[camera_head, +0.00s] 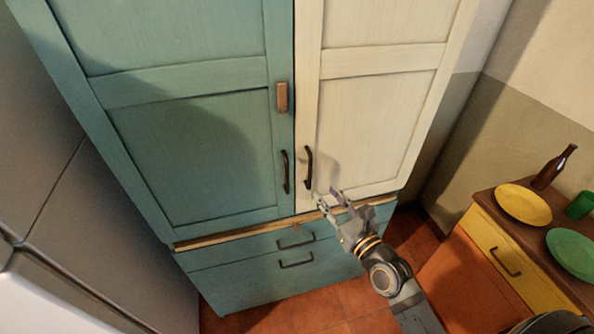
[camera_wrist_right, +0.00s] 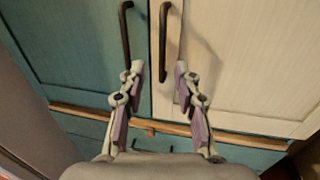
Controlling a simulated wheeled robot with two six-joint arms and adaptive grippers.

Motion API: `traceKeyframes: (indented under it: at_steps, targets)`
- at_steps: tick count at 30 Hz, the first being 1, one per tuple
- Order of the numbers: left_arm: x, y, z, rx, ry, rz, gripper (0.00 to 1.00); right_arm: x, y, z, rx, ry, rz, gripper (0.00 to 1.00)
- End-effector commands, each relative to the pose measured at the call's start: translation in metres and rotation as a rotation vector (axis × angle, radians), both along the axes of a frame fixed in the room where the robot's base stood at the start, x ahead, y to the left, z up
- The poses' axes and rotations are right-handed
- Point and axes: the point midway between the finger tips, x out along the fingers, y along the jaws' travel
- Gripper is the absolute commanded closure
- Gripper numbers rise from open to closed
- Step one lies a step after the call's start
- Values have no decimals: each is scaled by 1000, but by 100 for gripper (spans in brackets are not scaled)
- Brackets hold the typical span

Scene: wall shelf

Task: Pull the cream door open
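The cream door (camera_head: 370,120) is the right door of a tall cupboard and is closed. Its dark upright handle (camera_head: 308,167) sits near its left edge. My right gripper (camera_head: 330,197) is just below and to the right of that handle in the head view, apart from it. In the right wrist view the fingers of my right gripper (camera_wrist_right: 160,80) are spread open with nothing between them. The cream door's handle (camera_wrist_right: 164,40) is ahead, between the fingers in the picture. My left gripper is not in view.
A teal door (camera_head: 190,150) with its own dark handle (camera_head: 285,172) and a wooden latch piece (camera_head: 282,97) is beside it. Teal drawers (camera_head: 270,262) are below. A small cabinet (camera_head: 490,240) with plates and a bottle (camera_head: 553,168) stands at right.

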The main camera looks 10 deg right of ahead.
Motion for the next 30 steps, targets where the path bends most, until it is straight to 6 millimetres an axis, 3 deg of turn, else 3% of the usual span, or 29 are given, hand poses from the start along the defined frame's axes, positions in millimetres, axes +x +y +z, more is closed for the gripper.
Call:
traceKeyframes:
  at_steps: [5, 12, 16, 21, 28, 30]
  targets:
    - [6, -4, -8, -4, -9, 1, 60, 21, 4, -2, 0, -5, -4, 67]
    - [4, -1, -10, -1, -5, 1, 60, 71, 16, 0, -1, -3, -3, 67]
    - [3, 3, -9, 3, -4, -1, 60, 91, 21, 0, -4, -1, -2, 67]
    - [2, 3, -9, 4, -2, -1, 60, 101, 23, -1, -5, 0, -1, 67]
    - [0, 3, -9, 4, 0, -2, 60, 102, 24, -1, -6, 0, -1, 67]
    - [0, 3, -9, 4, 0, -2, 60, 102, 24, -1, -6, 0, -1, 75]
